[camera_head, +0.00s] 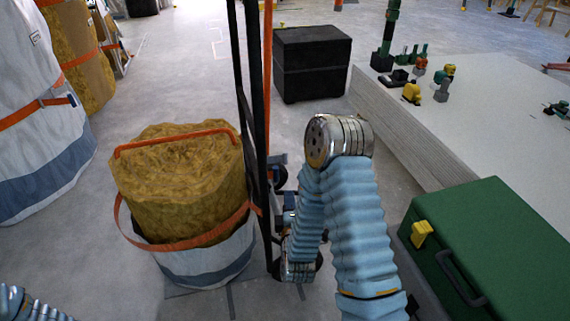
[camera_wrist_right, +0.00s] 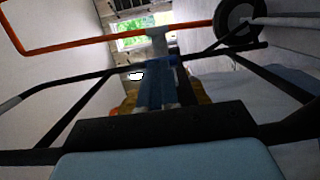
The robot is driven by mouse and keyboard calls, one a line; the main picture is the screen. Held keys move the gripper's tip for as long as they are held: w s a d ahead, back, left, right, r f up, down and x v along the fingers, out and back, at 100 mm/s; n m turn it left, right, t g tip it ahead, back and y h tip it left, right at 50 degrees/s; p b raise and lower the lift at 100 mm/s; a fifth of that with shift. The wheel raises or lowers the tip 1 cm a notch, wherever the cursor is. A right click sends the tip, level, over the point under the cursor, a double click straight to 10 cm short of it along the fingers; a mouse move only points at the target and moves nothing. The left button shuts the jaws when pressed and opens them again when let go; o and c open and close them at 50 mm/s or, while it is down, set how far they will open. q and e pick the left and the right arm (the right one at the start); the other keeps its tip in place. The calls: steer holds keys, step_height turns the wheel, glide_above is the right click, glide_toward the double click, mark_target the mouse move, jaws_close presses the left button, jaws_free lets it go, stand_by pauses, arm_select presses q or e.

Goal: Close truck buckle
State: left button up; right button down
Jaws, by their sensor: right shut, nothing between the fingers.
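The hand truck (camera_head: 257,110) stands upright at the centre of the head view, with tall black posts and an orange one beside them. An orange bar (camera_wrist_right: 90,41) and a dark wheel (camera_wrist_right: 240,20) show in the right wrist view. My right gripper (camera_head: 290,205) is low behind my blue-sleeved forearm, close to the truck's right side, and partly hidden. In the right wrist view its blue fingers (camera_wrist_right: 167,68) are together and empty, near the orange bar. I cannot make out the buckle clearly. My left gripper is outside the view; only its sleeved arm shows at lower left.
A bagged insulation roll (camera_head: 190,200) with an orange strap stands left of the truck. A black crate (camera_head: 312,65) stands behind. A green case (camera_head: 500,250) and a panel stack (camera_head: 480,120) with tools limit the right side. Floor behind the roll is clear.

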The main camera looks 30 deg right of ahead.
mark_target(285, 159)
steer(key=shift+d+r, duration=0.1)
steer(key=shift+r, duration=0.05)
steer(key=shift+w, duration=0.1)
steer(key=x, duration=1.4)
steer(key=shift+b, duration=0.3)
